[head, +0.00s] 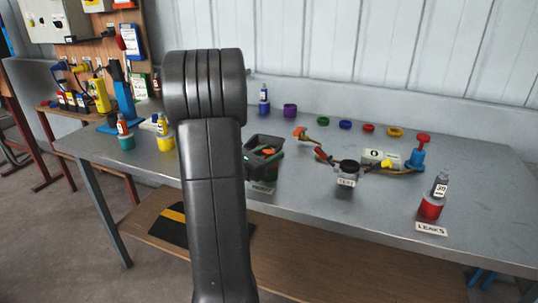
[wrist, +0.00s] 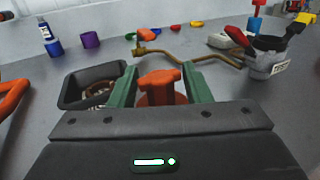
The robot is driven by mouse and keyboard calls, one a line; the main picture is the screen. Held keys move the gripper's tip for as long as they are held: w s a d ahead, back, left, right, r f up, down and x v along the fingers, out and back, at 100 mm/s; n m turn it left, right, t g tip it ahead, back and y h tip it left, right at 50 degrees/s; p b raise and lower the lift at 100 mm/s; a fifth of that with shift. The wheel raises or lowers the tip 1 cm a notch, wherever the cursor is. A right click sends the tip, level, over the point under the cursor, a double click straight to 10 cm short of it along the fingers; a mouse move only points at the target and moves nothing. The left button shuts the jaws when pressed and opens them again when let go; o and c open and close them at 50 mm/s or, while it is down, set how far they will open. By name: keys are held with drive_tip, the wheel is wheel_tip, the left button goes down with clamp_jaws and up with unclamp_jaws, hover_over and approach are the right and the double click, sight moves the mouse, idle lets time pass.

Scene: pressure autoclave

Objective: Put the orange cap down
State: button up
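The orange cap (wrist: 159,88), with a knobbed top, sits between the two green fingers of my gripper (wrist: 160,92) in the wrist view. The fingers appear to press on both its sides. Its underside is hidden by the gripper body, so I cannot tell whether it touches the table. In the head view my own arm hides most of the gripper; a small orange patch, likely the cap (head: 268,152), shows by the black bin.
A black open bin (wrist: 70,88) stands just left of the gripper. A brass pipe (wrist: 190,58) and a labelled grey cup (wrist: 265,66) lie behind and right. Colored rings (head: 345,124) line the back. The front table (head: 330,215) is clear.

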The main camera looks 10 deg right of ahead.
drive_tip(key=shift+r+p, duration=0.4)
drive_tip(key=shift+p, duration=0.05)
drive_tip(key=shift+s+a+r, duration=0.1)
drive_tip(key=shift+a, duration=0.15)
drive_tip(key=v, duration=1.1)
drive_tip(key=shift+s+a, duration=0.2)
drive_tip(key=shift+s, duration=0.05)
drive_tip(key=shift+d, duration=0.1)
drive_tip(key=x, duration=1.2)
drive_tip(key=shift+w+d, duration=0.1)
drive_tip(key=shift+f+b, duration=0.45)
drive_tip(key=shift+f, duration=0.15)
drive_tip(key=shift+r, duration=0.3)
